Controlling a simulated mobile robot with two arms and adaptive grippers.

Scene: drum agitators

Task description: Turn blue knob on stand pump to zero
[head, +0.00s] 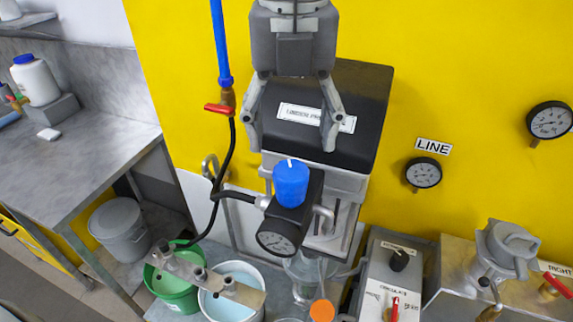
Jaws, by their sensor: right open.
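The blue knob (291,183) sits upright on top of a black regulator block on the stand pump (335,110). A small white mark shows on the knob's top. A round black gauge (278,238) is on the front of the block below it. My right gripper (291,143) hangs from above, its two grey fingers spread wide, over and slightly behind the knob in the picture. It is open, empty and apart from the knob. My left gripper is not in view.
A black hose and red-handled valve (220,108) are left of the pump. Green and white buckets (178,284) stand below. A control box (388,275) with a black knob and red switch is at lower right. Wall gauges (423,173) hang right. A grey bench (75,165) is left.

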